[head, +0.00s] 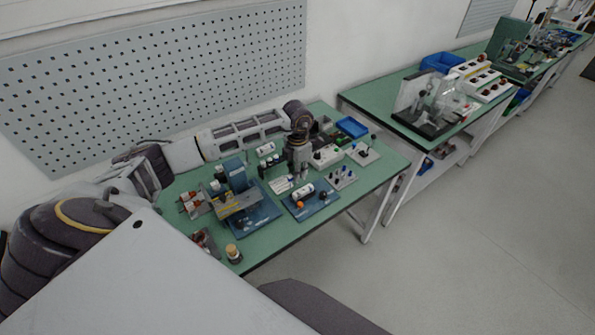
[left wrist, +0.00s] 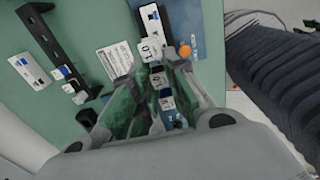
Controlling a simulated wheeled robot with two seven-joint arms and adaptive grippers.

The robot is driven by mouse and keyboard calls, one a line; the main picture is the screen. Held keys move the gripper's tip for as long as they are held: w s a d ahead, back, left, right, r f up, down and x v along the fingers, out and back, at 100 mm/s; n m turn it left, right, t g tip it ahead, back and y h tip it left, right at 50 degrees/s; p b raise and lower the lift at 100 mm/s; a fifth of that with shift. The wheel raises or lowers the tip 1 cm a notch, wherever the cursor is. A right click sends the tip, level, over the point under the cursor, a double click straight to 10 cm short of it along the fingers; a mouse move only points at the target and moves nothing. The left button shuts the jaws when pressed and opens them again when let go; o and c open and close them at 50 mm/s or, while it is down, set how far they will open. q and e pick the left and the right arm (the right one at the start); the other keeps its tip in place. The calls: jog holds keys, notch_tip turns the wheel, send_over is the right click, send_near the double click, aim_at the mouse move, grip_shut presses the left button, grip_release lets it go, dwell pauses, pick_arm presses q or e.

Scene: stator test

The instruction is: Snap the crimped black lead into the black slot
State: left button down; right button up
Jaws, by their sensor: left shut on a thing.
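My left gripper (head: 303,173) points down over the green bench, just behind a blue plate (head: 325,211) that bears a white cylinder (head: 303,191) and an orange knob (head: 295,205). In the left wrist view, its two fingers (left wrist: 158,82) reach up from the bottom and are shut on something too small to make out. Small blocks with white number labels (left wrist: 151,52) show between and beyond the fingers. The orange knob (left wrist: 185,50) is right of the fingertips. I cannot pick out the crimped black lead or the black slot for certain. My right gripper is not in view.
A blue press-like fixture (head: 237,177) stands left of the gripper. A white box (head: 326,156), a stand of small pegs (head: 342,177) and a blue tray (head: 352,127) are to the right. A black bracket (left wrist: 62,55) lies left in the wrist view.

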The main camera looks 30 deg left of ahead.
pick_arm(q)
jog(key=shift+f, duration=0.15)
jog(key=shift+f+b, duration=1)
jog(key=shift+f, duration=0.9)
jog(key=shift+r, duration=0.15)
jog(key=shift+f+b, duration=0.45)
jog(key=shift+s+f+b, duration=0.1)
jog(key=shift+f+b, duration=0.4)
jog(key=shift+f, duration=0.05)
dwell(0.7)
jog(key=shift+f+b, duration=0.45)
jog(key=shift+f, duration=0.05)
